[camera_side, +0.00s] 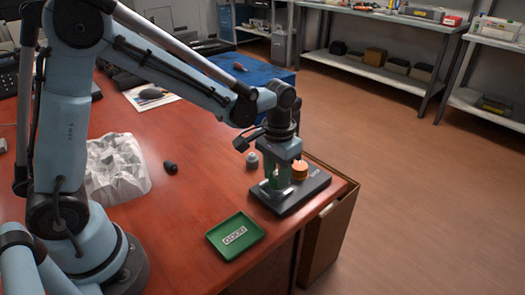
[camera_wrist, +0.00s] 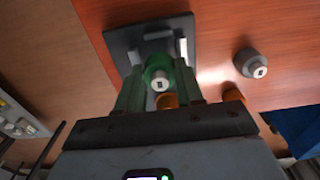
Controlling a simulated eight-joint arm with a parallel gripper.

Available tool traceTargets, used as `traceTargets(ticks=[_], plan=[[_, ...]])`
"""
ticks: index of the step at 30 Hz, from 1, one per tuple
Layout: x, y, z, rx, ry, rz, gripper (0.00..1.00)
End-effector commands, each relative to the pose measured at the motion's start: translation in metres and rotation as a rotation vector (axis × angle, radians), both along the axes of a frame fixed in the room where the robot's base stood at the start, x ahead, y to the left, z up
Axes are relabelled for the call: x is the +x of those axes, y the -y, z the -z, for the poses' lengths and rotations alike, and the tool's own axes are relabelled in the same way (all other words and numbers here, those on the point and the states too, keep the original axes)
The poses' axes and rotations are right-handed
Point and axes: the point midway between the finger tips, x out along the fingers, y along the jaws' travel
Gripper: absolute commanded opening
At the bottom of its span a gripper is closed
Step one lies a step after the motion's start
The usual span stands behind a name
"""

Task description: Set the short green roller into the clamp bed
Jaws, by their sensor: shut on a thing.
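My gripper (camera_side: 278,180) is over the dark grey clamp bed (camera_side: 312,187) at the table's right corner. It is shut on the short green roller (camera_side: 271,184), which shows only partly between the fingers. In the wrist view the green roller (camera_wrist: 158,66) sits between the fingertips of my gripper (camera_wrist: 160,88), with its pale marked end toward the camera. The clamp bed (camera_wrist: 121,38) lies behind it, with pale upright parts on it. I cannot tell whether the roller touches the bed.
An orange roller (camera_side: 300,171) is at the bed, close beside my gripper. A grey knob-like piece (camera_side: 252,161) stands left of the bed. A green tray (camera_side: 250,233) with a label, a small black piece (camera_side: 170,168) and crumpled white material (camera_side: 112,170) lie further left. The table edge is close.

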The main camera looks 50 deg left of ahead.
Motion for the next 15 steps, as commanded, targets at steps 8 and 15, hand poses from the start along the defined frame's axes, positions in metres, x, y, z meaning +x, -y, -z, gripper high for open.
traceTargets(ticks=[8,15], plan=[[0.0000,0.0000,0.0009,0.000,0.000,0.000,0.07],[-0.0001,-0.0001,0.0051,0.000,0.000,0.000,0.07]])
